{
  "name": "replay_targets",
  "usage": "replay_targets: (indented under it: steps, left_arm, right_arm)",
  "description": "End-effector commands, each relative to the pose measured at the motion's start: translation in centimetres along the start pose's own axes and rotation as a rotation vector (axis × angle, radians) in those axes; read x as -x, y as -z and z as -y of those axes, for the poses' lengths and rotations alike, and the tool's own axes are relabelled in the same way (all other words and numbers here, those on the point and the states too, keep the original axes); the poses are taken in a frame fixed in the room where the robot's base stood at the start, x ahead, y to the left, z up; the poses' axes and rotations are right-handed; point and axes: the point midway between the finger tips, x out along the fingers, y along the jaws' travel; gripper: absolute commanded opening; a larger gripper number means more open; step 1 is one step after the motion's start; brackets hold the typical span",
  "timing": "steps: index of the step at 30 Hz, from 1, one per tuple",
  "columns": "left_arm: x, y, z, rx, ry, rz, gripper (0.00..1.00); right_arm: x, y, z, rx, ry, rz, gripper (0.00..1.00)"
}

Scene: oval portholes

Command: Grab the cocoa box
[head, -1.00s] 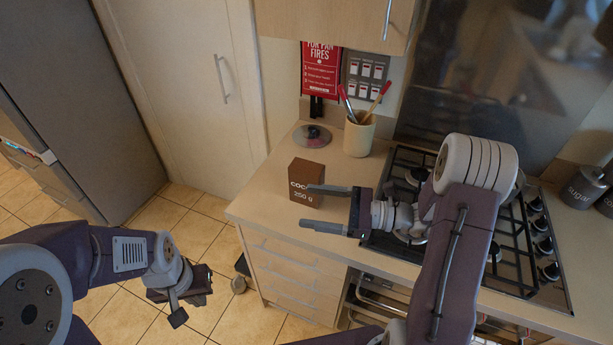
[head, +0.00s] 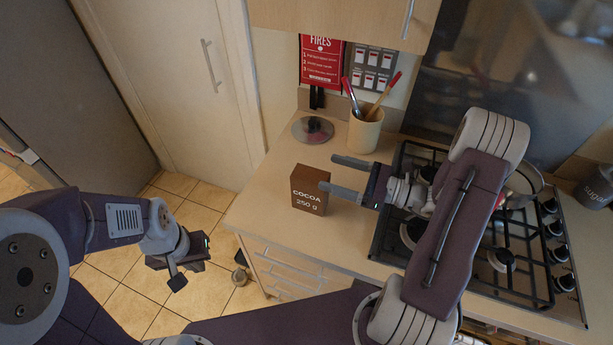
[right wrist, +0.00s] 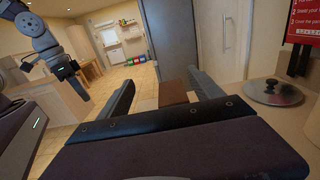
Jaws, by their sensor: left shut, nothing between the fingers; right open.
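The brown cocoa box (head: 309,192) stands upright on the light counter near its front left edge, its label facing me. My right gripper (head: 331,172) is open just to the right of the box, fingers pointing left towards it. The lower fingertip overlaps the box's upper right edge in the head view; I cannot tell if it touches. In the right wrist view the box (right wrist: 172,93) shows between the two spread fingers, its lower part hidden by the gripper body. My left gripper (head: 180,272) is shut and empty, over the floor left of the counter.
A gas hob (head: 480,235) lies under my right arm. A utensil pot (head: 365,130) and a glass lid (head: 313,130) stand behind the box. A sugar canister (head: 594,190) is at the far right. The counter (head: 270,195) left of the box is clear.

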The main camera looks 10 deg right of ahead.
Motion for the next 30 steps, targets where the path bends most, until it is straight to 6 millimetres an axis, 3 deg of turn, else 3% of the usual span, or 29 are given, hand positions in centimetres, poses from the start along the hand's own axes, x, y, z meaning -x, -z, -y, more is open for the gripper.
replay_targets:
  steps: [11,24,30]
  left_arm:
    - [-3.7,-0.4,0.1,0.0,0.0,0.0,0.0]
    - [-10.1,-1.0,0.2,0.0,0.0,0.0,0.0]
    - [-9.9,-1.0,0.2,0.0,0.0,0.0,0.0]
  right_arm:
    - [0.0,3.7,0.0,0.0,0.0,0.0,0.75]
    - [0.0,10.2,0.0,0.0,-0.001,0.0,0.75]
    - [-0.2,10.0,0.0,0.0,-0.002,0.0,0.75]
